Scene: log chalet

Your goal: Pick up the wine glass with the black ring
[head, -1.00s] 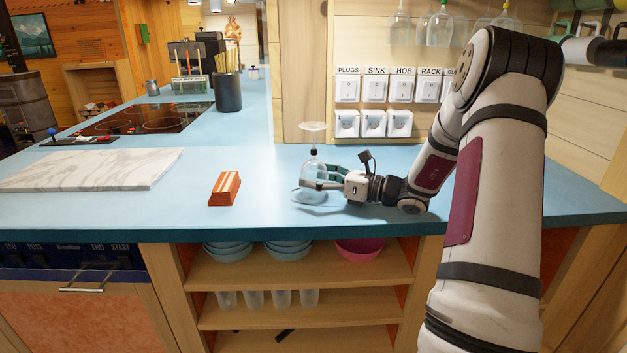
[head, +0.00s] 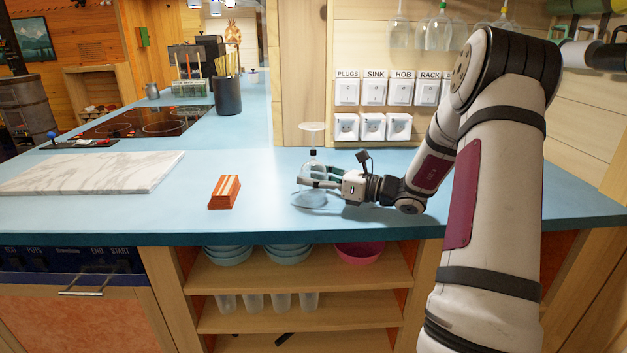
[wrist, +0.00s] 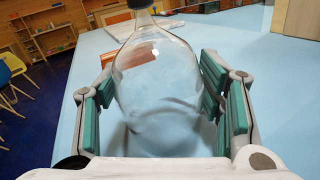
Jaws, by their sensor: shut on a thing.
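The wine glass (head: 311,196) stands upside down on the blue counter, clear and upright, its foot on top and its bowl below. A black ring (head: 313,152) sits on its stem just above the bowl. My gripper (head: 316,184) reaches in from the right, low over the counter, with its fingers shut on the bowl. In the wrist view the glass bowl (wrist: 157,85) fills the space between the green-padded fingers of my gripper (wrist: 160,90), and the ring (wrist: 139,3) shows at the top edge. Whether the rim still touches the counter is hard to tell.
An orange-and-white striped block (head: 225,191) lies left of the glass. A marble board (head: 90,172) lies farther left. Switches and sockets (head: 373,127) line the wall behind, with glasses (head: 439,29) hanging above. The counter (head: 265,205) between block and glass is clear.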

